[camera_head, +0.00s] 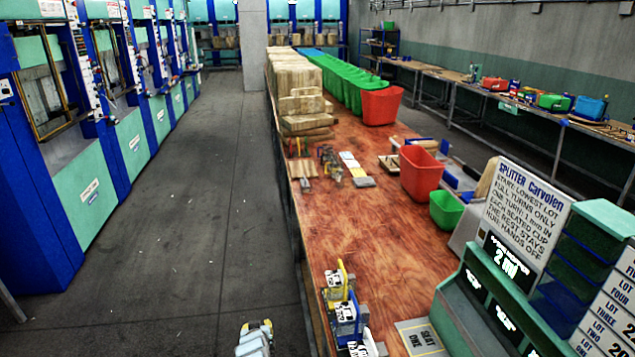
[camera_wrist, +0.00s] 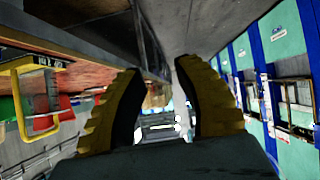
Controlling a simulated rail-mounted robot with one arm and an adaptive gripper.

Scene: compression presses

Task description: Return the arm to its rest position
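My gripper (camera_wrist: 158,70) shows in the wrist view with its two yellow-and-black fingers apart. Nothing is between the fingers; the grey floor and some blurred bright shapes show through the gap. In the head view only a small pale part of my arm shows at the bottom edge, over the floor left of the wooden bench (camera_head: 375,240). The fingers cannot be made out clearly there.
Yellow-handled devices (camera_head: 345,312) stand on the bench's near left edge. A red bin (camera_head: 421,172), green bin (camera_head: 445,208) and instruction sign (camera_head: 525,215) stand to the right. Blue-and-green presses (camera_head: 85,190) line the left. The aisle floor (camera_head: 190,220) is clear.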

